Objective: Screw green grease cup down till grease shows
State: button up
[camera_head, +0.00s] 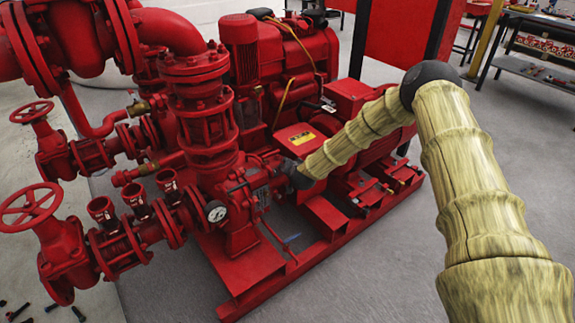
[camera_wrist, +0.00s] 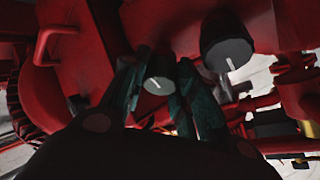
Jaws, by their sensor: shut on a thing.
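In the wrist view a small round cup (camera_wrist: 158,84) with a dull grey-green face and a white line mark sits between the two fingers. My gripper (camera_wrist: 163,76) is shut on this cup, with one dark green finger on each side. A second, larger dark cup (camera_wrist: 226,50) with a grey face and a white mark stands to the right, apart from the fingers. In the head view the end of my arm reaches the red pump (camera_head: 240,205), and the cup is hidden there. I cannot make out any grease.
Red pump housing and pipes lie close around the fingers in the wrist view. In the head view a gauge (camera_head: 215,211) and a red handwheel (camera_head: 28,207) are at the left, and a motor (camera_head: 365,145) is at the right.

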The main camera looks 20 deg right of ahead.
jog(key=shift+d+m, duration=0.1)
jog(key=shift+m, duration=0.4)
jog(key=o, duration=0.7)
jog(key=shift+o, duration=0.2)
jog(key=shift+s, duration=0.1)
jog(key=v, duration=1.1)
jog(key=shift+s+r, duration=0.25)
jog(key=shift+r, duration=0.1)
